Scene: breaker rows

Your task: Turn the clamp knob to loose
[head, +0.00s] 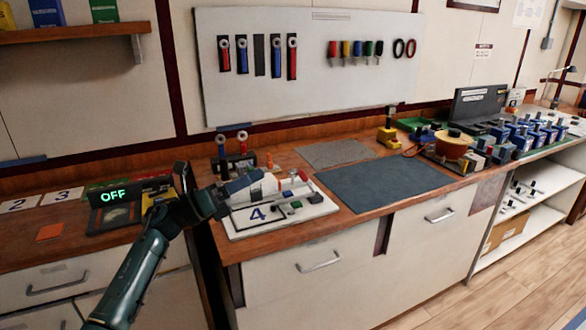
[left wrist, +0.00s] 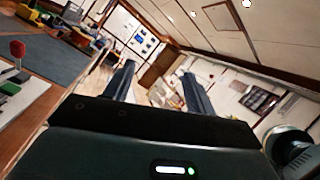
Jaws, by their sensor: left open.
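A white board marked 4 (head: 240,228) lies on the wooden counter and carries small red, green and grey fittings. A red knob (head: 302,176) stands at its right back; a red knob on a stem also shows at the left edge of the left wrist view (left wrist: 17,48). I cannot tell for sure which fitting is the clamp knob. My left gripper (head: 258,180) reaches over the board's back left part from the left, and its fingers hide some of it. In the left wrist view its two fingers (left wrist: 158,72) are apart with nothing between them. My right gripper is not in view.
A lit OFF display (head: 114,196) stands left of my left wrist. A blue-grey mat (head: 385,183) lies bare to the right. A yellow block (head: 389,137) and a copper-coloured drum (head: 453,144) stand farther right.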

